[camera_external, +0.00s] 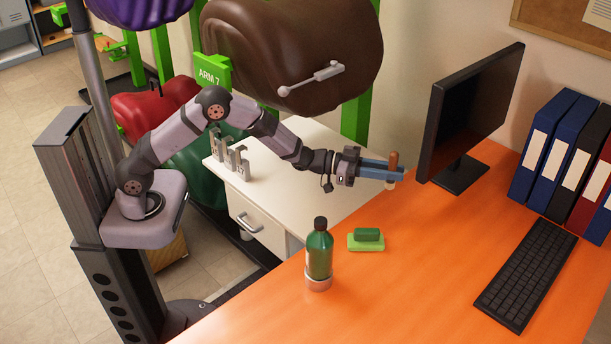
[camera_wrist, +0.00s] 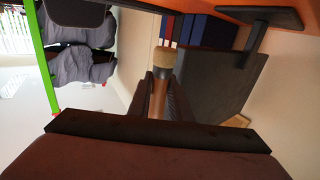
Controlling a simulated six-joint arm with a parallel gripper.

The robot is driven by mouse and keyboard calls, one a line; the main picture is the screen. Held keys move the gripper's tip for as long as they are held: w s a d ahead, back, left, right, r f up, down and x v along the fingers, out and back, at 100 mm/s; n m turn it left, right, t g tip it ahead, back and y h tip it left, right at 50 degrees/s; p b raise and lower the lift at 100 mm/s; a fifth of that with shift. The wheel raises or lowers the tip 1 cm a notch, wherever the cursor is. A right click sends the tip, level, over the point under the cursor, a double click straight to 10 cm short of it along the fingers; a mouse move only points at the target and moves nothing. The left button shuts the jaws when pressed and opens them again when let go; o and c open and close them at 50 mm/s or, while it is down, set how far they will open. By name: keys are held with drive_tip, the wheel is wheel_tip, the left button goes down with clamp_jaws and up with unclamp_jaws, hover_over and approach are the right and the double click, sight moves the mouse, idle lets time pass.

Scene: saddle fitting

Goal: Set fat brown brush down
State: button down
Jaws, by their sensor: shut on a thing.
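The fat brown brush (camera_external: 393,160) is held upright between the blue fingers of my gripper (camera_external: 382,171). Its brown handle sticks up above the fingers and a pale lower end shows just beneath them. In the wrist view the brush (camera_wrist: 160,75) lies between the two dark fingers (camera_wrist: 160,98), with its pale tan end pointing away. My gripper is shut on it. In the external view it appears over the back part of the orange table (camera_external: 430,250), near the monitor; I cannot tell whether the brush touches the surface.
The monitor (camera_external: 470,115) stands close on the right. A green bottle (camera_external: 319,255) and a green sponge or block (camera_external: 366,240) are at the front left of the table. A keyboard (camera_external: 530,275) and several binders (camera_external: 545,150) are at right. The table's middle is clear.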

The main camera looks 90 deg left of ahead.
drive_tip(key=shift+d+r, duration=0.1)
drive_tip(key=shift+r, duration=0.3)
drive_tip(key=r, duration=0.3)
drive_tip(key=s+r, duration=0.1)
drive_tip(key=shift+d+r, duration=0.3)
drive_tip(key=shift+r, duration=0.1)
drive_tip(key=s+r, duration=0.1)
drive_tip(key=s, duration=0.1)
drive_tip(key=n+y, duration=0.4)
drive_tip(key=y, duration=0.2)
approach(391, 157)
drive_tip(key=s+a+f, duration=0.4)
drive_tip(key=s+f, duration=0.1)
drive_tip(key=f, duration=0.2)
drive_tip(key=s+d+f+m+h, duration=0.1)
drive_tip(key=s+d+f, duration=0.35)
drive_tip(key=f, duration=0.25)
drive_tip(key=s+d+f+h, duration=0.1)
drive_tip(key=s+d+f, duration=0.35)
drive_tip(key=f, duration=0.25)
wheel_tip(391, 157, up, 16)
drive_tip(key=p, duration=1.6)
drive_tip(key=shift+r, duration=0.2)
